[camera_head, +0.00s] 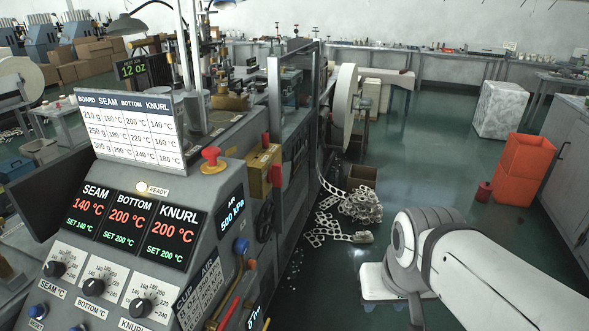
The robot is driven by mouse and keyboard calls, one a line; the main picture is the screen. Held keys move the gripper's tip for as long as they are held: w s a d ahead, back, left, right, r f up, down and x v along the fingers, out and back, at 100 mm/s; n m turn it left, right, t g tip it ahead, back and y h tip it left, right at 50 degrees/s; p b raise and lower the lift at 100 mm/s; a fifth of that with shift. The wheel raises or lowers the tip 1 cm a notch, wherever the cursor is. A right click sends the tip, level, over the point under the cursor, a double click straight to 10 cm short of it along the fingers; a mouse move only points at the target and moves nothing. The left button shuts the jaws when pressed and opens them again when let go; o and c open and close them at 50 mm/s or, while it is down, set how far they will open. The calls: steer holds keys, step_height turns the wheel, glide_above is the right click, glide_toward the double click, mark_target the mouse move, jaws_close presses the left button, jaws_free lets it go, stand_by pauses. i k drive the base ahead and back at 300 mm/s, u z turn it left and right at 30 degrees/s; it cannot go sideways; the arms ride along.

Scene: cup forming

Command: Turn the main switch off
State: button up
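The cup machine's sloped control panel (150,205) fills the lower left. A yellow box (258,172) with a red handle (276,176) is on the machine's side, right of the panel; it looks like the main switch, but no label on it is readable. A red mushroom button (211,160) sits at the panel's top right. The displays are lit: seam 140 °C, bottom 200 °C, knurl 200 °C, air 500 kPa. My white arm reaches in from the lower right, well apart from the yellow box. My gripper does not show.
Three black knobs, including the knurl knob (140,307), line the panel's lower part. Scrap strips (350,205) lie on the floor beside the machine. An orange bin (522,170) and a white block (499,110) stand at the right. The green floor between is mostly clear.

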mark_target(274, 175)
steer(key=u, duration=0.15)
steer(key=i, duration=0.95)
steer(key=z, duration=0.05)
